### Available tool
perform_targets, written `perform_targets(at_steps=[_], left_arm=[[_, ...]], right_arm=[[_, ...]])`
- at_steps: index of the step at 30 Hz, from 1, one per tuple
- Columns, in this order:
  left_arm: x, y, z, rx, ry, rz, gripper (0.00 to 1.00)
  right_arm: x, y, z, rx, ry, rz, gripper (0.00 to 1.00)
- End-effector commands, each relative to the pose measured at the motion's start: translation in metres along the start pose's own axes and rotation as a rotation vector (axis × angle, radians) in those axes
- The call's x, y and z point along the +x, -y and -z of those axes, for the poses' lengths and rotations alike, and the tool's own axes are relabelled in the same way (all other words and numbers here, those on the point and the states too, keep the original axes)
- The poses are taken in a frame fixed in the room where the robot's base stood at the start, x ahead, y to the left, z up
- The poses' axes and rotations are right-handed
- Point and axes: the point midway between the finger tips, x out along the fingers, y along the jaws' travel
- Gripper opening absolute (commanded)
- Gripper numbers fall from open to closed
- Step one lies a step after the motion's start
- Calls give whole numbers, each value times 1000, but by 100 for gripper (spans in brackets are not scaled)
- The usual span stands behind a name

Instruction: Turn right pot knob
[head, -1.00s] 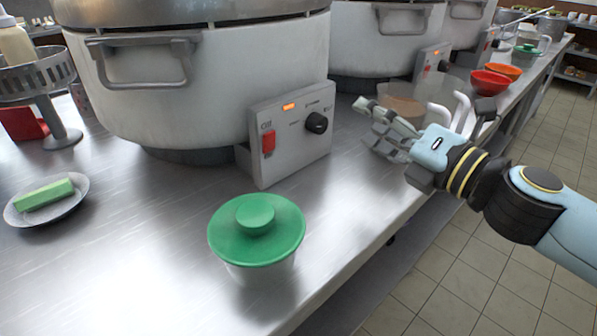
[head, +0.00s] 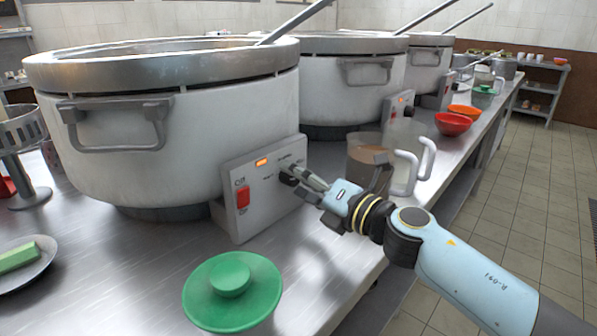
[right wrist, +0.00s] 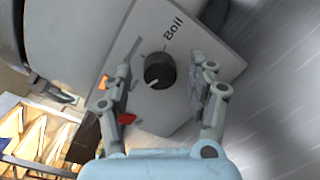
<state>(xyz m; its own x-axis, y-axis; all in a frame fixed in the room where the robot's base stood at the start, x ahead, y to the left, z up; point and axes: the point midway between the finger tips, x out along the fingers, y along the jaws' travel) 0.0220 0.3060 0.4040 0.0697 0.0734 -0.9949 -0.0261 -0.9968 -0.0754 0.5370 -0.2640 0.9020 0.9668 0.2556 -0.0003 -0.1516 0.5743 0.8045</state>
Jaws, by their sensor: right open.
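The nearest pot (head: 190,110) is a large white stockpot with a control box (head: 255,205) on its front, bearing a red switch (head: 243,197) and a lit orange lamp (head: 262,162). Its black round knob (right wrist: 159,71) with a white pointer line sits below the word "Boil" in the right wrist view. My right gripper (right wrist: 163,90) is open, its fingers either side of the knob with gaps on both sides. In the head view the right gripper (head: 305,180) is at the box's right part and largely hides the knob. My left gripper is not in view.
A pitcher (head: 368,160) of brown liquid and a clear pitcher (head: 410,155) stand just behind my right gripper. Red (head: 453,124) and orange (head: 464,111) bowls lie further back. More pots line the counter.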

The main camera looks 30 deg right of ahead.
Motion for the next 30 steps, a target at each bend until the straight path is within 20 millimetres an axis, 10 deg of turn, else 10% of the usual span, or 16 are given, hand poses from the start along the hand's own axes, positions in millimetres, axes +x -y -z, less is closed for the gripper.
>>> perform_targets(at_steps=[11,24,30], left_arm=[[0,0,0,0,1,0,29],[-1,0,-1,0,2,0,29],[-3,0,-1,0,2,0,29]], right_arm=[[8,0,1,1,-1,0,58],[8,0,0,1,0,0,3],[8,0,0,13,-1,1,3]])
